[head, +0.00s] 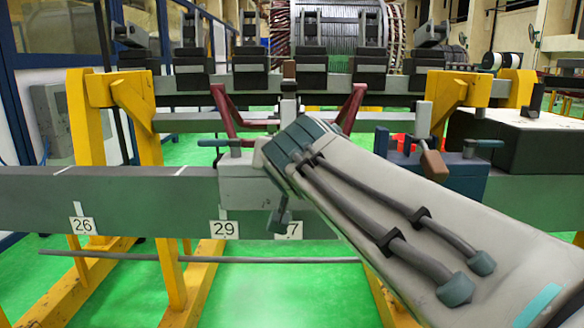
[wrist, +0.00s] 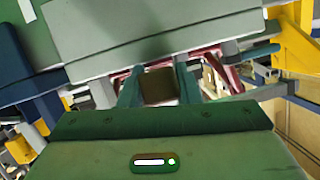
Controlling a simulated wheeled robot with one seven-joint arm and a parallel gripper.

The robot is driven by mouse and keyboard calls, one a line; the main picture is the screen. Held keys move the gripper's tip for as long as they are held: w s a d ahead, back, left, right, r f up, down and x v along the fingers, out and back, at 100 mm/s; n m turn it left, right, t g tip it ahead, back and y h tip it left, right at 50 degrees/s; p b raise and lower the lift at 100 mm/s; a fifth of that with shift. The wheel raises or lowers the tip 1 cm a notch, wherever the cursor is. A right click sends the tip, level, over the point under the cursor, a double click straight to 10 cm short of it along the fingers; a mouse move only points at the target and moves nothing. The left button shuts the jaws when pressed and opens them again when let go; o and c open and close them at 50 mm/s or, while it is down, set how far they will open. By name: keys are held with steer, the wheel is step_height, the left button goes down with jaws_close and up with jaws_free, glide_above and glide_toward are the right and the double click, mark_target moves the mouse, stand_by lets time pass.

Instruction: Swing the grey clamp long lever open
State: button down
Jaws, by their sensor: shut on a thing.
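The grey clamp (head: 238,182) sits on the long grey beam in the head view, partly behind my arm. Its block also fills the top of the wrist view (wrist: 120,32). A short teal handle (head: 227,142) sticks out to its left. In the wrist view the two teal fingers of my gripper (wrist: 158,82) close around a brown block (wrist: 158,92), which looks like the end of the long lever. In the head view my arm hides my fingertips and this grip. How far the lever is swung cannot be told.
A blue clamp (head: 455,172) stands to the right on the beam (head: 130,200), with its own brown-tipped lever (head: 432,162). Dark red bars (head: 228,112) rise behind the grey clamp. Yellow supports (head: 88,120) flank the bench. The floor in front of the beam is mostly clear.

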stand_by(0.4)
steer(key=c, duration=1.1)
jaws_free()
steer(key=shift+r+p, duration=0.15)
steer(key=shift+p, duration=0.15)
